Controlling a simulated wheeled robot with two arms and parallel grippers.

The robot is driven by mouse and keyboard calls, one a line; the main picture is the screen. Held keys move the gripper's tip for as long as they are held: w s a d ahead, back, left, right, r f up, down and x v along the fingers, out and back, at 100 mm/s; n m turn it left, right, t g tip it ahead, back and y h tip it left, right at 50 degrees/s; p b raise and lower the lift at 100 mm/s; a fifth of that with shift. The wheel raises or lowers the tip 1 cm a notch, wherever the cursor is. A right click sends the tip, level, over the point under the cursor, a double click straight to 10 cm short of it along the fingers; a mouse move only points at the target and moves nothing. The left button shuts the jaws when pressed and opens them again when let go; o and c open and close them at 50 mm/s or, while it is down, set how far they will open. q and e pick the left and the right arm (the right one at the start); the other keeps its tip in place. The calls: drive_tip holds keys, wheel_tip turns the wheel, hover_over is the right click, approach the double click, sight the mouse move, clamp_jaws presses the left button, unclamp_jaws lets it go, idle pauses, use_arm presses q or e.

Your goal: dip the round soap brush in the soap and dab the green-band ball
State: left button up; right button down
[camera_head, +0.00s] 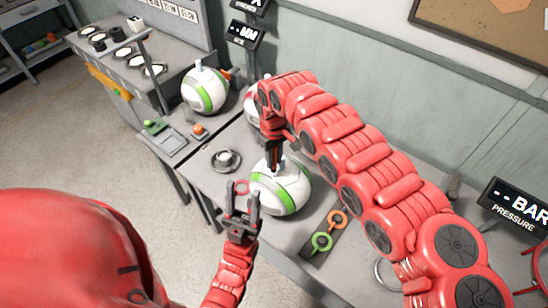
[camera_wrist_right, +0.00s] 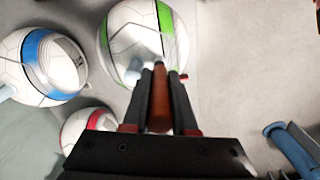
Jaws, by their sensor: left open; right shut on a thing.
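A white ball with a green band (camera_head: 290,203) sits on the table in the head view, and a green-band ball (camera_wrist_right: 120,45) is ahead of the fingers in the right wrist view. My right gripper (camera_head: 273,158) is shut on a brown-handled brush (camera_wrist_right: 160,98) and points down just above that ball. The brush head is blurred, and I cannot tell whether it touches the ball. A small round metal dish (camera_head: 226,160), perhaps the soap, stands left of the ball. My left gripper (camera_head: 242,197) is open and empty in front of the ball's left side.
Another green-band ball (camera_head: 210,97) stands farther back left. A blue-band ball (camera_wrist_right: 35,75) and a red-band ball (camera_wrist_right: 78,132) show in the right wrist view. A dark mat with orange and green rings (camera_head: 329,231) lies right of the near ball. A pressure sign (camera_head: 514,207) is at right.

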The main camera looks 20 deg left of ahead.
drive_tip(key=shift+f+b, duration=0.3)
drive_tip(key=shift+f, duration=0.1)
drive_tip(key=shift+r+p, duration=0.5)
drive_tip(key=shift+r, duration=0.8)
drive_tip(key=shift+r+p, duration=0.35)
drive_tip(key=shift+r, duration=1.9)
